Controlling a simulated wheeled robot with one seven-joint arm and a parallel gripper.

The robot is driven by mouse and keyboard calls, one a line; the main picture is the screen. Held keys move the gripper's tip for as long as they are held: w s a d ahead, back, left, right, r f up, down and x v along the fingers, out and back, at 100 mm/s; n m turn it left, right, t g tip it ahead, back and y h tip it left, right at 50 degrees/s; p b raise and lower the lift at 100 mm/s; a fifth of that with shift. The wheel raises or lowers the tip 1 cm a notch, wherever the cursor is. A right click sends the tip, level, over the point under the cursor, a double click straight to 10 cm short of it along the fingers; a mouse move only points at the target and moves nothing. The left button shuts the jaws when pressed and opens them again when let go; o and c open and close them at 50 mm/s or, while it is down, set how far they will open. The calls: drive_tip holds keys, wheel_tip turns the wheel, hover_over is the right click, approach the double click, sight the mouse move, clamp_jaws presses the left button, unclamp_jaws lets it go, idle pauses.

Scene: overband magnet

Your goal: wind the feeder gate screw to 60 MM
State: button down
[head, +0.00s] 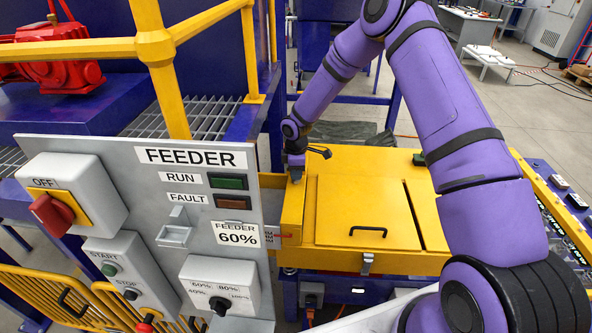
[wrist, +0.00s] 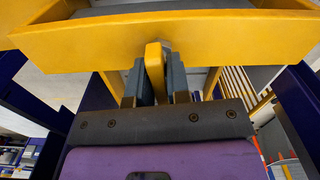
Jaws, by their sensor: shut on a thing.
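My gripper (head: 296,172) points down at the left end of the yellow feeder housing (head: 365,205) in the head view. In the wrist view the dark fingers of my gripper (wrist: 155,68) are shut on a narrow yellow bar (wrist: 154,58), which stands upright against the yellow frame (wrist: 210,38). The bar looks like a handle or part of the gate screw; I cannot tell which. The screw's thread is hidden. A small white scale (head: 272,238) with a red mark sits between the panel and the housing; its reading is too small to tell.
The grey FEEDER panel (head: 110,195) with switches, lamps and a "FEEDER 60%" label stands at the front left. A yellow rail post (head: 160,65) rises behind it. The housing's lid has a black handle (head: 368,230).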

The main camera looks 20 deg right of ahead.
idle(0.3)
drive_tip(key=n, duration=0.5)
drive_tip(key=shift+n, duration=2.4)
drive_tip(key=shift+n, duration=2.4)
